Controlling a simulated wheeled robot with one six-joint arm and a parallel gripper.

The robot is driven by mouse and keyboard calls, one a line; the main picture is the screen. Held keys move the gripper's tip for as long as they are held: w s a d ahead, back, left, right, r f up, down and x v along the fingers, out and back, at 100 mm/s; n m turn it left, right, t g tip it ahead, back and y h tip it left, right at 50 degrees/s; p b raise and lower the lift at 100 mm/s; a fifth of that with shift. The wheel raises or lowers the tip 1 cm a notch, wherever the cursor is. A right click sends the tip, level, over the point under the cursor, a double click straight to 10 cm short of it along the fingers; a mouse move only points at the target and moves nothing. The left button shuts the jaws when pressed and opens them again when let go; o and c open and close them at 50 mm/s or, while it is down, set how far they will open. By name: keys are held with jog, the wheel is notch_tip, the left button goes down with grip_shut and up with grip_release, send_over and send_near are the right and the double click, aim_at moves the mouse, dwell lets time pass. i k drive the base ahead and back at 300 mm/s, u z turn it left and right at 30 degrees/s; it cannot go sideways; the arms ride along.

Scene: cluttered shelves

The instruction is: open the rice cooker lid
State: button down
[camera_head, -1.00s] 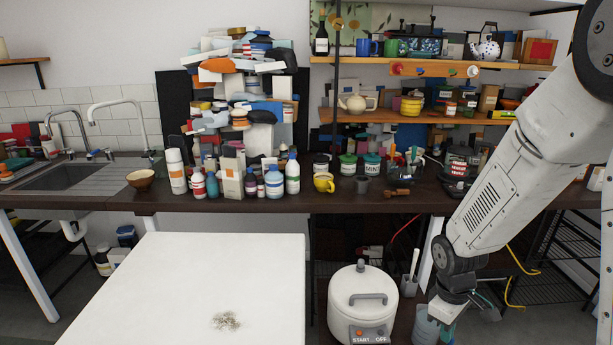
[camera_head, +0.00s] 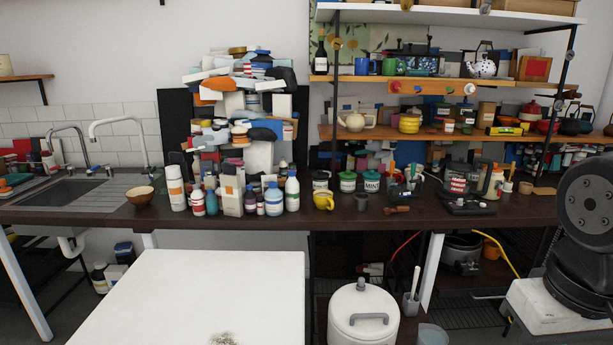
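The white rice cooker (camera_head: 345,325) stands low at the bottom centre of the view, right of the white table. Its rounded lid lies shut on top. The lid has a grey bar handle (camera_head: 369,318) at the front and a small grey knob (camera_head: 361,285) at the back. The cooker's lower front is cut off by the bottom edge. Part of my arm, a dark round joint, shows at the right edge. My gripper is out of view, and nothing of mine touches the cooker.
A white table (camera_head: 190,290) fills the lower left. A dark counter (camera_head: 330,215) behind carries bottles, jars and a yellow mug (camera_head: 323,199), with a high pile of objects at its middle. A grey utensil holder (camera_head: 411,304) stands close right of the cooker. Loaded shelves rise at the back right.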

aim_at(365, 303)
jog(key=k, duration=0.6)
jog(key=z, duration=0.4)
jog(key=i, duration=1.5)
jog(key=u, duration=0.75)
